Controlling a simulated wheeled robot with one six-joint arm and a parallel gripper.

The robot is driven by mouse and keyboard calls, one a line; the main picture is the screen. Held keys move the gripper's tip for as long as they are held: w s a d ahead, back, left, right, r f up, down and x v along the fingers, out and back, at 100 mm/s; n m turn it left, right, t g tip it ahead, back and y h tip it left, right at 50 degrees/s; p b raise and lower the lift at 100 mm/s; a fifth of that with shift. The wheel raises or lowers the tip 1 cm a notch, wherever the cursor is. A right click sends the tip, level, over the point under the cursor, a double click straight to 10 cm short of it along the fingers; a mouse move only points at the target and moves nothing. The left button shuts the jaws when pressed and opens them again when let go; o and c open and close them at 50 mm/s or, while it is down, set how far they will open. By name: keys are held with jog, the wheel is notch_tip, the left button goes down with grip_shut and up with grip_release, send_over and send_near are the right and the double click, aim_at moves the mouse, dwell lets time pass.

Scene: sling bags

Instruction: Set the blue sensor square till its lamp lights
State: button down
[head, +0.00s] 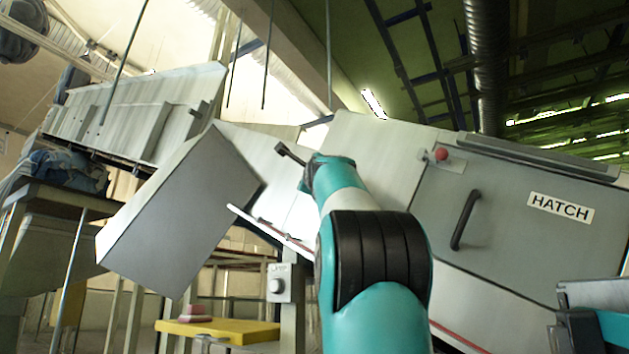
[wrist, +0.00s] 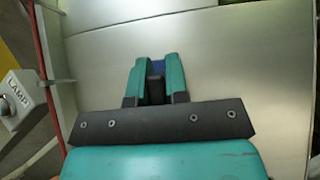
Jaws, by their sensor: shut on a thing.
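My gripper (wrist: 156,80) shows in the wrist view with its two teal fingers close to a pale metal panel. The fingers are shut on the blue sensor (wrist: 157,66), of which only a little blue shows between and beside the fingertips. Its angle to the panel is hard to tell. The lamp box (wrist: 17,98), marked LAMP, is at the left edge of the wrist view. In the head view the lamp box (head: 279,284) hangs on a post below the chute, and its round lamp looks grey and unlit. My arm hides the fingers and the sensor there.
A grey hatch door (head: 520,220) with a black handle and a red knob (head: 441,154) is right of my arm. A big grey box-shaped chute end (head: 180,215) juts out at left. A yellow stand (head: 220,330) is below. A red cord (wrist: 42,60) runs down the wrist view's left.

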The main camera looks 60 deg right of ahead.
jog(key=c, duration=1.1)
grip_release()
jog(key=shift+a, duration=0.1)
jog(key=b+v, duration=1)
jog(key=v, duration=0.7)
jog(key=shift+s+b, duration=0.2)
jog(key=shift+b, duration=0.15)
